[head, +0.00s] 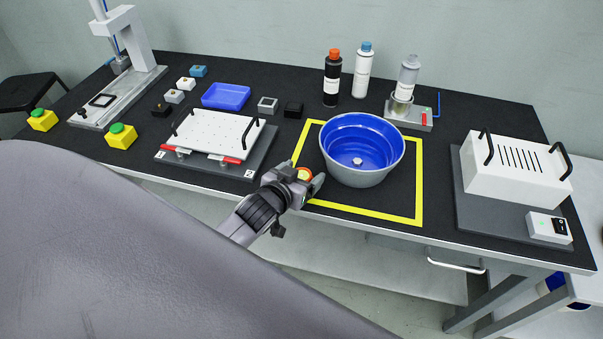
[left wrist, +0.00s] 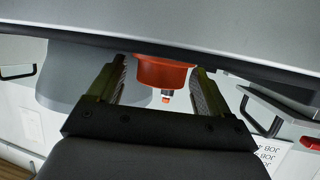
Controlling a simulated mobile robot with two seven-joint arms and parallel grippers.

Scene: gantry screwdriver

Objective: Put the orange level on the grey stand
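The orange level (head: 304,174) is a small round orange piece with a pale yellowish top, near the front edge of the black table at the yellow outline's left corner. My left gripper (head: 306,182) is at it, one finger on each side. In the left wrist view the level (left wrist: 162,72) sits between the fingertips (left wrist: 160,85), with a narrow gap at the left finger, so the gripper looks open around it. A grey stand (head: 421,121) holding a clear bottle is at the back right; I cannot tell if it is the task's stand. My right gripper is not in view.
A blue-lined grey bowl (head: 372,176) stands just right of the gripper, inside the yellow outline (head: 372,211). A white perforated plate fixture (head: 215,133) is to the left. A white slotted box (head: 512,170) is at the right. Two bottles stand behind the bowl.

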